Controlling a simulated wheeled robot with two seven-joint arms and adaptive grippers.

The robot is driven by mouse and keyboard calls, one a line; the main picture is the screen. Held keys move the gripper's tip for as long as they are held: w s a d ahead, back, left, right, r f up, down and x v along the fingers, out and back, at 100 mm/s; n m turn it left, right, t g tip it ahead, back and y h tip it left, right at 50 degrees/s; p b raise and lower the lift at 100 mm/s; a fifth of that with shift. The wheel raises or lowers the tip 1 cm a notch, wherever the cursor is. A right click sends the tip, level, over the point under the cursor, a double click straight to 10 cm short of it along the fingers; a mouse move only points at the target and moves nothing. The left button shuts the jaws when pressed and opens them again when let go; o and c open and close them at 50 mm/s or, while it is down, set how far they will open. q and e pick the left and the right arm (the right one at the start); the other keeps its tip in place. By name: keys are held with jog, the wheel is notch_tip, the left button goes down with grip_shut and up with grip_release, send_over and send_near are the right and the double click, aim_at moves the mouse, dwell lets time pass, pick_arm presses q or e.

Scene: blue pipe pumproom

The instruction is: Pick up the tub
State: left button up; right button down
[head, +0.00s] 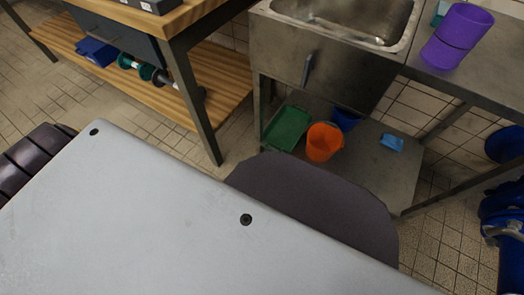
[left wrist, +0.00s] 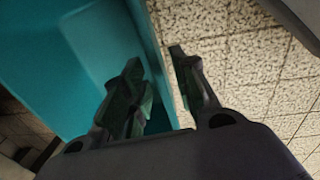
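A teal tub (left wrist: 95,35) fills the upper left of the left wrist view, very close to the camera. Only part of its wall and edge shows. My left gripper (left wrist: 155,60) is open, with a clear gap between its fingertips. One finger overlaps the teal wall and the other is over the tiled floor, so the tub's edge passes between them. I cannot tell whether either finger touches it. The head view shows neither this tub nor either gripper; my own body covers the lower part. My right gripper is not in view.
A steel sink unit (head: 285,55) stands at the back. Its lower shelf (head: 370,170) holds an orange bucket (head: 323,142), a green tray (head: 287,128) and blue items. Purple containers (head: 458,36) are on top. A wooden workbench (head: 225,80) is at left. Tiled floor (left wrist: 250,80) shows beside the tub.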

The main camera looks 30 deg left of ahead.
pick_arm(q)
jog(key=shift+c, duration=0.2)
grip_shut()
dwell(0.5)
